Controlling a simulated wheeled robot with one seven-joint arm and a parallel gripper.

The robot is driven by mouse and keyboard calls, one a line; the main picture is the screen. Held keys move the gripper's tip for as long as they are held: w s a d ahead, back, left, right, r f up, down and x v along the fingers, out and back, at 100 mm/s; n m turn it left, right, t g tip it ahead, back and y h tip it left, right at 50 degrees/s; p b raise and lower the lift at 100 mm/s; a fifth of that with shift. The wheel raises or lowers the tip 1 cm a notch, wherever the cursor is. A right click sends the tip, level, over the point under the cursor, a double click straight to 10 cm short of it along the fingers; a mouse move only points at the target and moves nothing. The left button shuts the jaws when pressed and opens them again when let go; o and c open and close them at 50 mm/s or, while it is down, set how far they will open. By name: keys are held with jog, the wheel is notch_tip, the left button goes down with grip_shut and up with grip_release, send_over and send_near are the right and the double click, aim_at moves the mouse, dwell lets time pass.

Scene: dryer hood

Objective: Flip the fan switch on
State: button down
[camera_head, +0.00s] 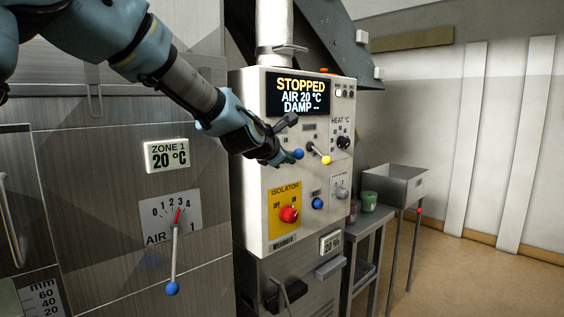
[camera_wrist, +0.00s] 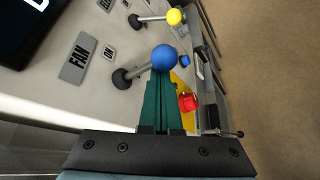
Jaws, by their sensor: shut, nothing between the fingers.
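The fan switch is a short lever with a blue ball (camera_wrist: 164,58) on a dark round base, beside a FAN label (camera_wrist: 78,58) and a small ON plate (camera_wrist: 108,52) in the wrist view. In the head view its blue ball (camera_head: 298,154) shows just right of my gripper (camera_head: 284,160), which hides the label and base. My gripper is shut and empty. Its green fingertips (camera_wrist: 160,76) are right at the ball and lever in the wrist view; I cannot tell whether they touch. The display (camera_head: 298,95) reads STOPPED, AIR 20 °C, DAMP --.
A yellow-ball lever (camera_head: 326,160) sits close right of the fan lever. Below are a red isolator knob (camera_head: 289,214) and a blue knob (camera_head: 317,203). A heat dial (camera_head: 343,142) is at the right. An air lever with a blue ball (camera_head: 173,288) hangs on the left cabinet.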

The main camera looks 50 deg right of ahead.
jog(key=shift+w+r+n+g+y, duration=0.15)
jog(key=shift+r+n+g+y, duration=0.15)
jog(key=shift+r+n+g, duration=0.65)
jog(key=shift+f, duration=0.1)
jog(key=shift+d+r+p, duration=0.1)
jog(key=shift+r+p, duration=0.7)
jog(key=shift+r, duration=0.05)
